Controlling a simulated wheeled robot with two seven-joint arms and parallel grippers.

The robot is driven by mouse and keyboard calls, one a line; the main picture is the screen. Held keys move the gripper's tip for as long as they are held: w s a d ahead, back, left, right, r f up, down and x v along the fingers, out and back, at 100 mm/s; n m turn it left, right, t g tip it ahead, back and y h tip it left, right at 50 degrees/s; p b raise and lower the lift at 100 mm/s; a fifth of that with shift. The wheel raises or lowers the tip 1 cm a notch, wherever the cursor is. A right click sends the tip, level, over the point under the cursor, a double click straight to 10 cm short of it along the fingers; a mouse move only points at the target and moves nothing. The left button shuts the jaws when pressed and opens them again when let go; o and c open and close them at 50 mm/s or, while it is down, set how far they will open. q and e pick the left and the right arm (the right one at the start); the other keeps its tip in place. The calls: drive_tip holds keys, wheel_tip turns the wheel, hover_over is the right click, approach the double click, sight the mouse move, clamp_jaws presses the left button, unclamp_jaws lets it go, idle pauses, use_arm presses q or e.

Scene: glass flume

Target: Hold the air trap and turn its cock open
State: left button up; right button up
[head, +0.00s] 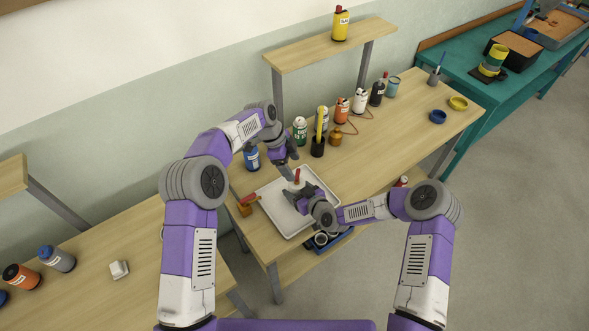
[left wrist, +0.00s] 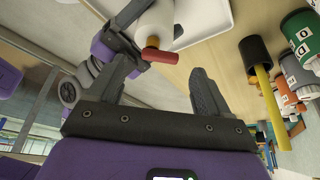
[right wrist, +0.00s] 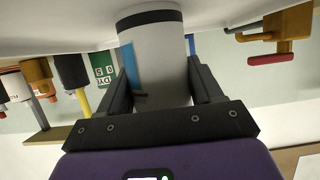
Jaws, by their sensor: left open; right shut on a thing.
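The air trap, a pale cylinder with a blue stripe (right wrist: 150,62), stands on the white tray (head: 278,219). My right gripper (right wrist: 162,88) is shut around its body from the side. The cock's red lever (left wrist: 162,55) is on top of the trap; in the head view it shows as a small red piece (head: 297,176). My left gripper (left wrist: 165,82) is open, with its fingertips close to the lever; in the head view it (head: 289,172) is just above the trap. Contact with the lever is not visible. Part of the trap is hidden by my right gripper (head: 297,194) in the head view.
A brass fitting with a red handle (head: 247,201) is at the tray's left edge. A blue bottle (head: 252,158), a green-labelled bottle (head: 300,130) and a black holder with a yellow stick (head: 318,145) stand behind the tray.

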sight(297, 174)
use_arm(q)
drive_tip(key=shift+x, duration=1.55)
drive_tip(key=shift+c, duration=0.2)
drive_tip(key=c, duration=1)
